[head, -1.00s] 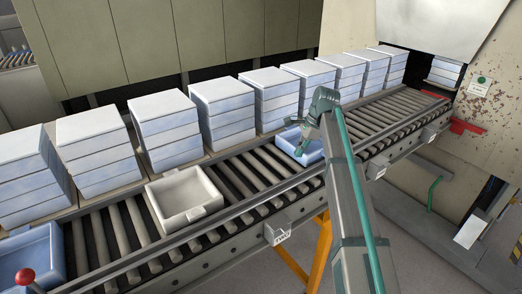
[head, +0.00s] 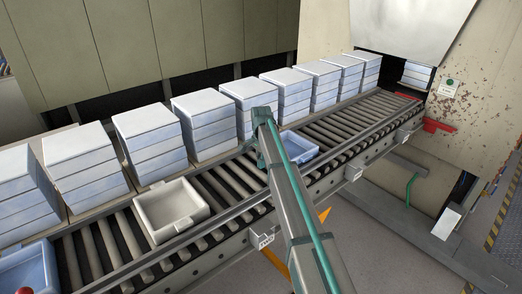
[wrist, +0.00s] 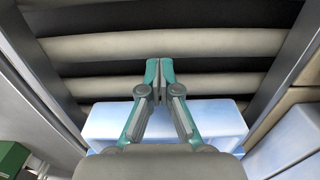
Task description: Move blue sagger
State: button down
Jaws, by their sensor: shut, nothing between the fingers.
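A blue sagger (head: 302,147), an open tray, sits on the roller conveyor just right of my arm in the head view, its left part hidden by the arm. In the wrist view a blue sagger (wrist: 215,120) lies behind and below my gripper, partly covered by it. My gripper (wrist: 160,66) is shut and empty, its fingertips together above the rollers. In the head view my arm hides the fingers. A second blue sagger (head: 22,272) sits at the near left of the conveyor, cut off by the frame.
A white sagger (head: 170,206) sits on the rollers left of my arm. Stacks of lidded saggers (head: 150,140) line the conveyor's far side. A red bracket (head: 438,126) stands by the furnace opening at the right. The rollers (head: 350,125) right of the blue sagger are clear.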

jog(key=shift+w+d+p, duration=0.4)
jog(key=shift+w+d, duration=0.15)
jog(key=shift+d, duration=0.25)
jog(key=shift+w+d+p, duration=0.35)
jog(key=shift+w+d, duration=0.2)
jog(key=shift+d, duration=0.2)
jog(key=shift+d+f, duration=0.1)
